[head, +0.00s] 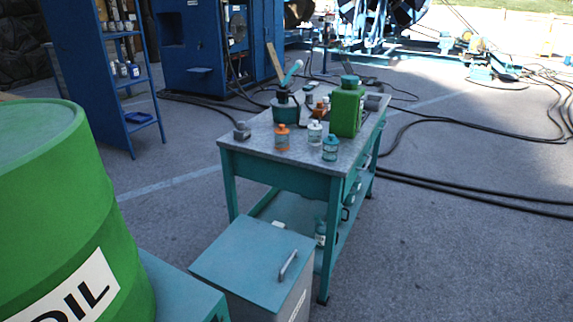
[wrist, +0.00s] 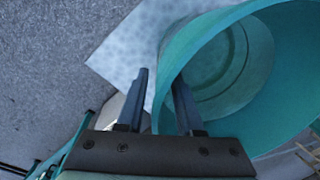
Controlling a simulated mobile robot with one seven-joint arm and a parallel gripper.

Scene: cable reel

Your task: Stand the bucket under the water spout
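The bucket (wrist: 275,75) is a teal, round, open vessel filling the right of the wrist view. It is tilted in that picture, and its inside and bottom show. My gripper (wrist: 161,80) is at its near rim, one finger outside the wall and one inside. The fingers stand apart, with a gap beside the wall, and look open. A pale grey surface corner (wrist: 125,60) shows behind the bucket. In the head view, a teal vessel (head: 286,111) with dark parts stands on the worktable; I cannot tell whether it is the bucket. I cannot make out the spout.
The worktable (head: 255,140) carries a green canister (head: 346,108) and several small bottles, including an orange one (head: 282,138). A teal-lidded box (head: 250,258) and a green oil drum (head: 60,200) stand in front. Black cables (head: 450,185) cross the ground at right.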

